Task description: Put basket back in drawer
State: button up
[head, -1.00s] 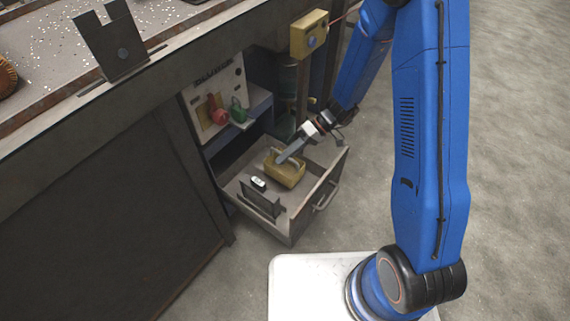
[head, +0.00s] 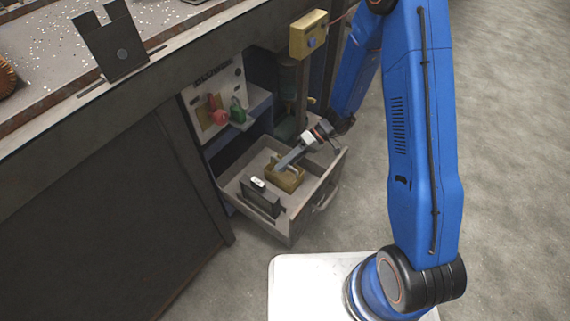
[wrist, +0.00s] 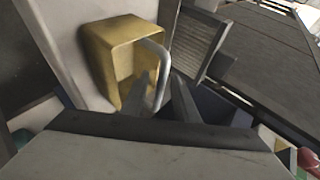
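The yellow basket (head: 287,181) sits in the open grey drawer (head: 313,203), toward its back right part. Its thin pale handle shows in the wrist view (wrist: 165,60), where the basket (wrist: 108,47) looks tilted from my camera angle. My gripper (head: 279,167) reaches down over the basket from the upper right. In the wrist view its two fingers (wrist: 162,84) are apart, with the handle running between them and no clear contact on both sides. The basket's far side and underside are hidden.
A dark box-like holder (head: 262,198) with a small white-topped item stands in the drawer left of the basket. Red and green padlock-like items (head: 218,112) are on the shelf above. A yellow box (head: 309,35) is mounted on the bench edge.

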jog(key=shift+r, duration=0.1)
jog(key=shift+w+d+r, duration=0.1)
jog(key=shift+d+r, duration=0.1)
jog(key=v, duration=1.1)
jog(key=shift+d+r, duration=0.1)
jog(key=shift+d, duration=0.2)
jog(key=s+d+r+m+t+h, duration=0.1)
jog(key=s+d+r+t+h, duration=0.25)
jog(key=r, duration=0.55)
jog(key=s+d+r+m+h, duration=0.2)
jog(key=s+d+r, duration=0.3)
jog(key=s+r, duration=0.3)
jog(key=s+d+r+m+t+h, duration=0.4)
jog(key=s+d+r, duration=0.6)
jog(key=s, duration=0.3)
jog(key=shift+s+r+m+t, duration=0.25)
jog(key=shift+r+m+t, duration=0.45)
jog(key=shift+t, duration=0.45)
jog(key=shift+h, duration=0.25)
